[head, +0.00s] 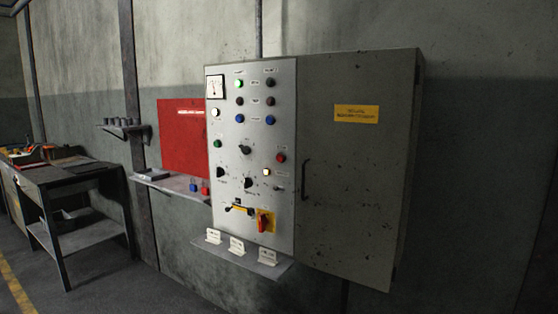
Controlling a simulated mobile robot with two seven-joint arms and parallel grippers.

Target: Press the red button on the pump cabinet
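The pump cabinet (350,170) is a grey wall-mounted box in the middle of the head view. Its light control panel (231,160) is on the left part, with several small buttons, lamps, knobs and a gauge. A red button (281,158) is on the right side of this panel, about mid-height, with a small label above it. A red rotary switch (264,222) on a yellow plate is lower on the panel. Nothing covers the red button. Neither of my grippers shows in the head view.
A narrow shelf (276,268) with small white label cards juts out below the panel. A red board (182,138) and a small ledge (170,186) are left of the cabinet. A dark workbench (75,180) stands at the far left. Bare wall is on the right.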

